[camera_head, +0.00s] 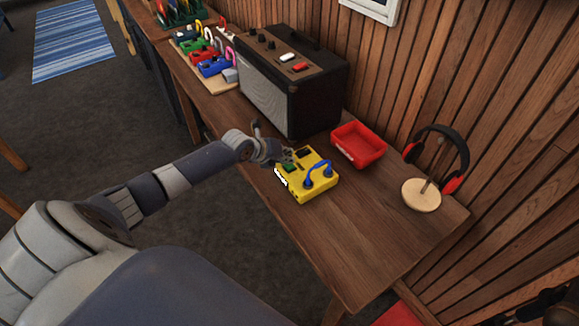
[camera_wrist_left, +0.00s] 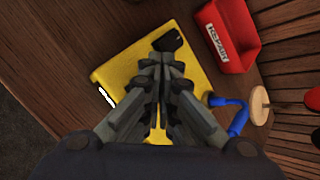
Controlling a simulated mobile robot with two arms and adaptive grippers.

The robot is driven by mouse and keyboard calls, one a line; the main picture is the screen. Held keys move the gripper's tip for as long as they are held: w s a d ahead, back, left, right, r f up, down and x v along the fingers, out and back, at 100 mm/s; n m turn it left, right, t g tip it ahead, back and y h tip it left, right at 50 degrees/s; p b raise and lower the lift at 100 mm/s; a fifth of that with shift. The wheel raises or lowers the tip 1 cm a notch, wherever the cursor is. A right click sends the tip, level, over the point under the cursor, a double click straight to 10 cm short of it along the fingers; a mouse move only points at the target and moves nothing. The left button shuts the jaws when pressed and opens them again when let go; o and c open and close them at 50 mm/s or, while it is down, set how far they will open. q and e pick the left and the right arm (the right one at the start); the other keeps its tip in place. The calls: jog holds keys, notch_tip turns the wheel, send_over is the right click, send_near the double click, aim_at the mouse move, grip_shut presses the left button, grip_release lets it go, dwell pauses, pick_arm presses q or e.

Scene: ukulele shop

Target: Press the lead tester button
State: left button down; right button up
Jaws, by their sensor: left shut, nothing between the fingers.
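The lead tester (camera_head: 318,184) is a yellow box on the wooden bench, with a blue lead looped between two sockets on its top. A green part (camera_head: 290,168) and a black part (camera_head: 304,152) show on its top in the head view. My left gripper (camera_head: 287,157) is over the tester's far left part. In the left wrist view the shut, empty fingers (camera_wrist_left: 162,62) point down over the yellow top (camera_wrist_left: 118,76), near the black part (camera_wrist_left: 168,41). The fingers hide the green part there. I cannot tell whether the tips touch the box.
A red tray (camera_head: 359,145) and a headphone stand (camera_head: 421,194) are right of the tester. A large amplifier (camera_head: 292,80) stands behind it. Several coloured pedals (camera_head: 205,55) sit on a board farther back. The bench front (camera_head: 350,240) is clear.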

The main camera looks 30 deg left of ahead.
pick_arm(q)
jog(key=shift+f+b, duration=0.6)
dwell(0.8)
jog(key=shift+r, duration=0.1)
jog(key=shift+r+p, duration=0.6)
jog(key=shift+r, duration=0.2)
jog(key=shift+r+p, duration=1.7)
jog(key=shift+r, duration=0.9)
jog(key=shift+f, duration=0.1)
